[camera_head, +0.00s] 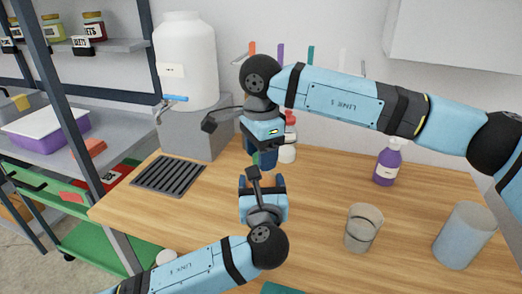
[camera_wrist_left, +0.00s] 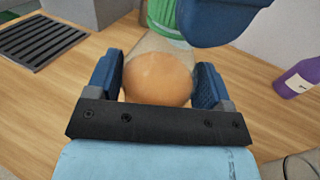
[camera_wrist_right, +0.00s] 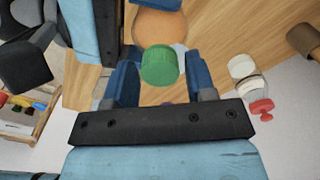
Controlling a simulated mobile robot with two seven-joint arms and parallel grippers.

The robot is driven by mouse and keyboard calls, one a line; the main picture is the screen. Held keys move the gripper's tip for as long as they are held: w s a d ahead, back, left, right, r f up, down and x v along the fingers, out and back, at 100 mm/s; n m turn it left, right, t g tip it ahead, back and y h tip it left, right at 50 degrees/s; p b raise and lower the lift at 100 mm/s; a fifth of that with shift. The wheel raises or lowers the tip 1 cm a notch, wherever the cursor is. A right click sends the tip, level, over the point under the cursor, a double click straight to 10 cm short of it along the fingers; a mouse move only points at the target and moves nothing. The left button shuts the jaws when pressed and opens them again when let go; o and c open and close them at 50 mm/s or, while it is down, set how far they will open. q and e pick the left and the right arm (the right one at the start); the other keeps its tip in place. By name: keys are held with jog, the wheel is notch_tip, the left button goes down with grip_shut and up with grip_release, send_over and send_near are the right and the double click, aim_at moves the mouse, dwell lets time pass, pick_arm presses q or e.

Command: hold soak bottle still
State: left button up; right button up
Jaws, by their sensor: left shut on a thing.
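The soak bottle (camera_wrist_left: 158,78) is a clear vessel with an orange-brown lower part and a green cap (camera_wrist_right: 160,66). It stands between my two grippers. My left gripper (camera_wrist_left: 160,85) is shut on its body, one finger on each side. My right gripper (camera_wrist_right: 162,82) is above it, with its fingers on either side of the green cap. A gap shows beside the cap, and the right fingers look open. In the head view, my left gripper (camera_head: 263,183) and right gripper (camera_head: 264,158) hide most of the bottle.
A white bottle with a red top (camera_head: 287,152) stands just behind. A purple bottle (camera_head: 386,168), a glass (camera_head: 362,230) and a grey cylinder (camera_head: 464,236) stand to the right on the wooden counter (camera_head: 320,205). A dark grate (camera_head: 168,175) and a large white dispenser (camera_head: 186,60) are at left.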

jog(key=c, duration=0.7)
jog(key=m, duration=0.5)
jog(key=shift+m, duration=0.4)
jog(key=m, duration=0.5)
jog(key=shift+m, duration=0.3)
jog(key=o, duration=1.1)
notch_tip(320, 180, up, 12)
